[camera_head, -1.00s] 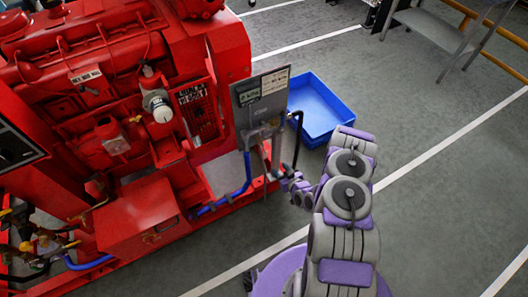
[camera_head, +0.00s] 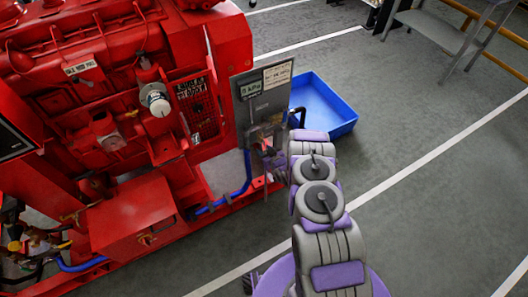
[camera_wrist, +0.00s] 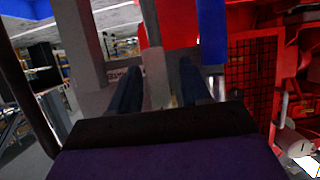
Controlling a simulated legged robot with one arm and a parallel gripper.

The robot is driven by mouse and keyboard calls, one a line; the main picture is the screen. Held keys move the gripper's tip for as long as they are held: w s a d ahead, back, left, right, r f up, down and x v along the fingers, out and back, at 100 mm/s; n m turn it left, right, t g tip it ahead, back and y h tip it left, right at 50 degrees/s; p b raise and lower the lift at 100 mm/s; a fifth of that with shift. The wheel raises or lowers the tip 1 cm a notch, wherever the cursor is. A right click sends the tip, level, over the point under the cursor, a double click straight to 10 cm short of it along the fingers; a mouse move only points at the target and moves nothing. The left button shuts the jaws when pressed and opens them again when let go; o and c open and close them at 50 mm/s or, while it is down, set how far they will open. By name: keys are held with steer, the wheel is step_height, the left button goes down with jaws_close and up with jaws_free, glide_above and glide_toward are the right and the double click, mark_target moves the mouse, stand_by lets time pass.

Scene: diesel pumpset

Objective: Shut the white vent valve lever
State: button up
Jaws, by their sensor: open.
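My gripper (camera_wrist: 159,70) is open in the wrist view, with its two dark fingers apart. A pale, whitish upright bar (camera_wrist: 155,80), which looks like the white vent valve lever, stands between the fingers. I cannot tell whether either finger touches it. In the head view my gripper (camera_head: 272,160) is small and partly hidden at the lower part of the grey gauge panel (camera_head: 262,100), beside the pipework at the red pumpset (camera_head: 130,130). The lever cannot be made out in the head view.
A blue tray (camera_head: 335,110) lies on the floor behind the panel. A red mesh guard (camera_wrist: 252,80) is right in the wrist view. The floor at right is clear.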

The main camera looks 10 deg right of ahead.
steer(key=shift+w+a+f, duration=0.1)
steer(key=shift+w, duration=0.35)
jaws_close()
stand_by(0.4)
